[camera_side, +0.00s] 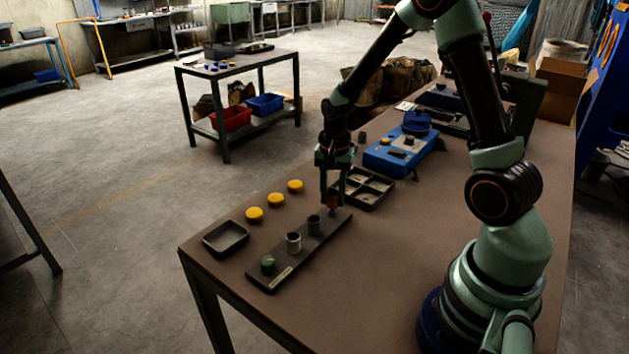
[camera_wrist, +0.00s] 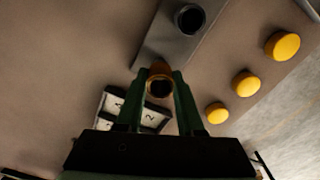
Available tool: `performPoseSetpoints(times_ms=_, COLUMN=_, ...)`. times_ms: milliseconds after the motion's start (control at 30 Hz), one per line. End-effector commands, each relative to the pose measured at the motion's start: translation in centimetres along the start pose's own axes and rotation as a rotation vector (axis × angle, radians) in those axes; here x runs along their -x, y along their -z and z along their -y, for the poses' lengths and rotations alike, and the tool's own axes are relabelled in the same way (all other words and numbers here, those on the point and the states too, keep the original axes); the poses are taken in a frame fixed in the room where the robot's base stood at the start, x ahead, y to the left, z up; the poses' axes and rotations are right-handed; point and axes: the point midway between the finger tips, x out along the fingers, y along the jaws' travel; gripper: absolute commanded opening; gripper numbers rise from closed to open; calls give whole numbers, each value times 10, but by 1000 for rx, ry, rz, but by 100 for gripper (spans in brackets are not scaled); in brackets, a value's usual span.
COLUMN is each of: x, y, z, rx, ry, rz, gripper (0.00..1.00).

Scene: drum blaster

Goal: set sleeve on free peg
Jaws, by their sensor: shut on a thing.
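A dark peg board (camera_side: 308,252) lies near the table's front edge. It carries a green sleeve (camera_side: 268,264) at its near end, a light grey sleeve (camera_side: 293,242) beyond it, and a dark cylinder (camera_side: 314,224) further along; this dark cylinder with an open top also shows in the wrist view (camera_wrist: 189,18). My gripper (camera_side: 332,203) is shut on a copper-brown sleeve (camera_wrist: 159,86), held upright at the board's far end. The sleeve's lower end and any peg under it are hidden, so I cannot tell whether it is seated.
Several yellow round caps (camera_side: 275,200) stand in a row left of the board. An empty dark tray (camera_side: 226,238) sits at the table's left corner. A divided tray (camera_side: 366,187) and a blue box (camera_side: 398,155) lie behind my gripper. The table right of the board is clear.

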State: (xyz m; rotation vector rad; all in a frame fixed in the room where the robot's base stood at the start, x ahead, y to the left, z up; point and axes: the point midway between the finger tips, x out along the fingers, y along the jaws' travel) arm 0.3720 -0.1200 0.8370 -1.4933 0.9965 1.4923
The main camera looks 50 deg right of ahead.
Motion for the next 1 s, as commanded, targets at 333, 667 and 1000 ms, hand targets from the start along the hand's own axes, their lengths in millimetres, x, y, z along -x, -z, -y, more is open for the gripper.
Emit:
performPoseSetpoints(times_ms=333, x=-1, y=0, z=0, rx=0, ry=0, rz=0, gripper=0)
performPoseSetpoints(times_ms=667, x=-3, y=0, z=0, rx=0, ry=0, rz=0, gripper=0)
performPoseSetpoints(times_ms=1000, x=-10, y=0, z=0, rx=0, ry=1, rz=0, gripper=0)
